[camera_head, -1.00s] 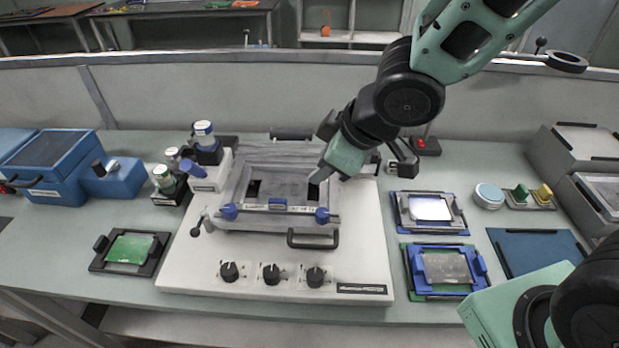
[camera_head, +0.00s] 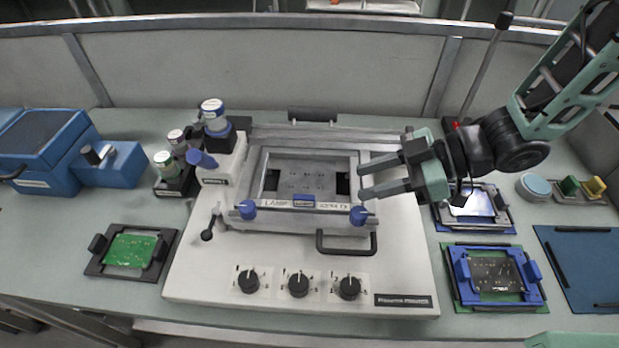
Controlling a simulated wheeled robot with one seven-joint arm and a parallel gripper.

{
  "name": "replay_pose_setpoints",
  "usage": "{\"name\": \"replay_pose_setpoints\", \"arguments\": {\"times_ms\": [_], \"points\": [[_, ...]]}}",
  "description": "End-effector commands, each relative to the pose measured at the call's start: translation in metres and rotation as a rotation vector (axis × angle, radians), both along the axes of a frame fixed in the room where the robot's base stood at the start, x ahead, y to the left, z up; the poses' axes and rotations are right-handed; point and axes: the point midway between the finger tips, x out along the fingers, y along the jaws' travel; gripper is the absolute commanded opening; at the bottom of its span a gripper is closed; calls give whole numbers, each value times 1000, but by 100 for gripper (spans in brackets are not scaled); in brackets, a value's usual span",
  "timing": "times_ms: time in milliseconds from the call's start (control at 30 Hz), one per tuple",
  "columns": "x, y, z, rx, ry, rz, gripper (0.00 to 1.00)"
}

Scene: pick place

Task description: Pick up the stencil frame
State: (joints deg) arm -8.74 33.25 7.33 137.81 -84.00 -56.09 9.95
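The fingers hide part of that side. I cannot tell whether they touch it or hover above it.
Bottles (camera_head: 214,118) stand left of the frame. A black handle (camera_head: 346,242) and several dials are in front. A green board in a black holder (camera_head: 98,268) lies left. A blue-framed board (camera_head: 461,275), another framed panel (camera_head: 503,222) and a blue mat (camera_head: 575,262) lie right.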

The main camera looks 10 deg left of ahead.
Motion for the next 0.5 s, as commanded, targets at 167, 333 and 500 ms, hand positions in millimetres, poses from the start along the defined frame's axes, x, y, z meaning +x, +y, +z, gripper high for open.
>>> {"name": "replay_pose_setpoints", "arguments": {"times_ms": [167,333,500], "points": [[-3,33,-18,-1,2,2,38],[-3,50,-27,-1,0,0,38],[-4,60,-31,-2,0,0,38]]}}
